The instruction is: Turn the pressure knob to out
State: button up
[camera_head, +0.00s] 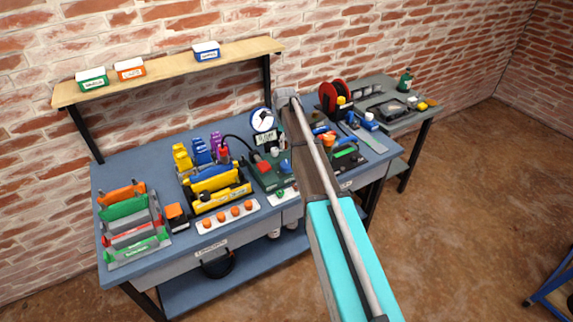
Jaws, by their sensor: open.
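A dark green pressure unit (267,180) stands near the middle of the blue bench. A round gauge (262,120) with a blue rim and white face rises at its back, above a small display (266,139). A red part (262,166) and a blue knob-like part (285,166) sit on the unit. I cannot tell which one is the pressure knob, nor its setting; the labels are too small to read. My arm crosses the picture just right of the unit and hides part of that area. My gripper does not show; the arm hides its end.
Left of the unit stand a yellow and black rack (218,188), a strip with orange knobs (222,217) and a rack of coloured plates (133,236). A red reel (335,97) and small tools lie to the right. A wooden shelf (170,68) hangs above.

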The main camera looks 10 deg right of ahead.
aim_at(286, 164)
jog(key=shift+f, duration=0.25)
jog(key=f+b, duration=1.3)
jog(key=shift+w+d+f+b, duration=0.15)
jog(key=shift+w+b, duration=0.15)
jog(key=shift+b, duration=0.1)
dwell(0.5)
dwell(0.3)
jog(key=c, duration=0.9)
